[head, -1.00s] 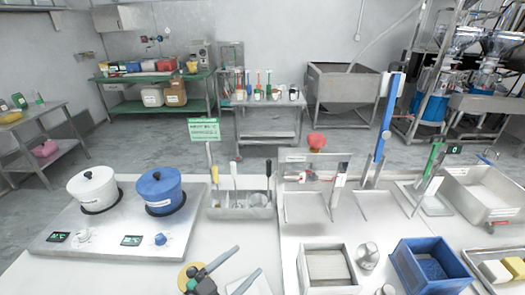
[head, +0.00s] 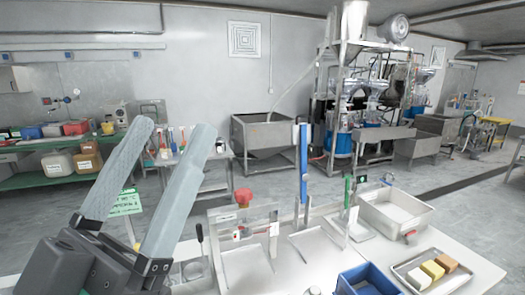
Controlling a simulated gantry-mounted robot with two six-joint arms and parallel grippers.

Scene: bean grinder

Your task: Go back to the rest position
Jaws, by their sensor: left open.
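My left gripper (head: 172,132) is large and close in the head view, at the lower left. Its two grey fingers point up and slightly right, with a clear gap between them. It is open, and nothing shows between the fingers. It hides part of the worktable's left side and of a green sign (head: 125,203) behind it. My right gripper is not in view.
A tall blue lever (head: 303,165) rises at the middle.

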